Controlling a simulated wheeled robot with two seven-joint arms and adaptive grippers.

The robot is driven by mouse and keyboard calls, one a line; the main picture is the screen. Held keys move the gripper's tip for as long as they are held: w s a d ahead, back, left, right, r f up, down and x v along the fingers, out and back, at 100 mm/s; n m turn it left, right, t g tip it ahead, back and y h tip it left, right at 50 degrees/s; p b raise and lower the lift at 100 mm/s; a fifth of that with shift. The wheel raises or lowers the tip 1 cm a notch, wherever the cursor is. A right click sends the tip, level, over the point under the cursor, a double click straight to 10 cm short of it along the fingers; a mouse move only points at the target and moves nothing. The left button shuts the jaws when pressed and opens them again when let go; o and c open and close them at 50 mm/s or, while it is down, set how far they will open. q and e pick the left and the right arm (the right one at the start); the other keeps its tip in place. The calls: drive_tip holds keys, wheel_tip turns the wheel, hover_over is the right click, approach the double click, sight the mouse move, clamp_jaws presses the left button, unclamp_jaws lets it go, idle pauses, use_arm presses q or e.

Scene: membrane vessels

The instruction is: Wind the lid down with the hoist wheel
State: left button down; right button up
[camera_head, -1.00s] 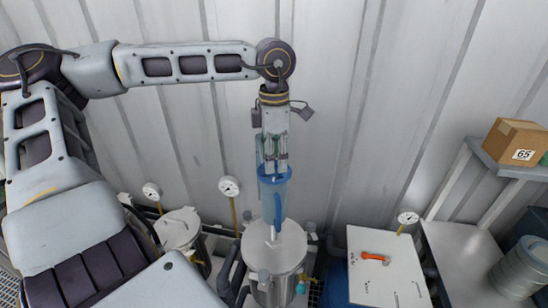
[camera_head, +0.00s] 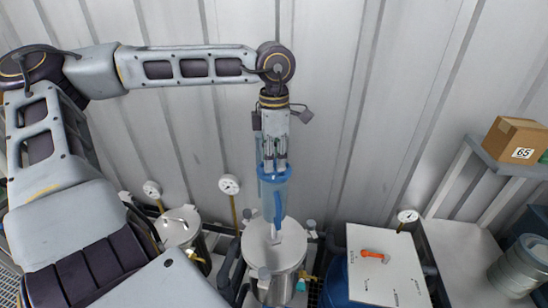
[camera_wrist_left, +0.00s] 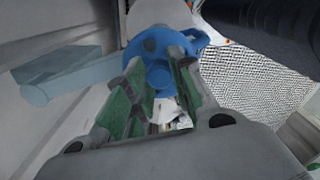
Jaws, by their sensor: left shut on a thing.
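My left gripper (camera_head: 273,168) points down in the middle of the head view, shut on the blue hoist wheel (camera_head: 274,177). In the left wrist view the wheel (camera_wrist_left: 160,55) is a blue round piece with a hub, at the tips of the green-padded fingers (camera_wrist_left: 160,100). A blue post (camera_head: 278,208) runs down below the wheel. Under it is a steel vessel (camera_head: 279,286) with a round, pale lid (camera_head: 268,243) at its top. I cannot tell whether a gap separates lid and vessel. The fingers hide part of the wheel. My right gripper is out of view.
A smaller lidded vessel (camera_head: 180,226) stands to the left, with gauges (camera_head: 229,184) on stems nearby. To the right are a white board (camera_head: 385,285) with an orange-handled tool (camera_head: 375,253), and a shelf with a cardboard box (camera_head: 515,138). A ribbed wall stands close behind.

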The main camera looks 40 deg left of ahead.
use_arm(q)
drive_tip(key=shift+m+b, duration=0.45)
drive_tip(key=shift+m, duration=0.05)
drive_tip(key=shift+m+b, duration=0.3)
drive_tip(key=shift+m, duration=0.2)
drive_tip(key=c, duration=1.2)
unclamp_jaws()
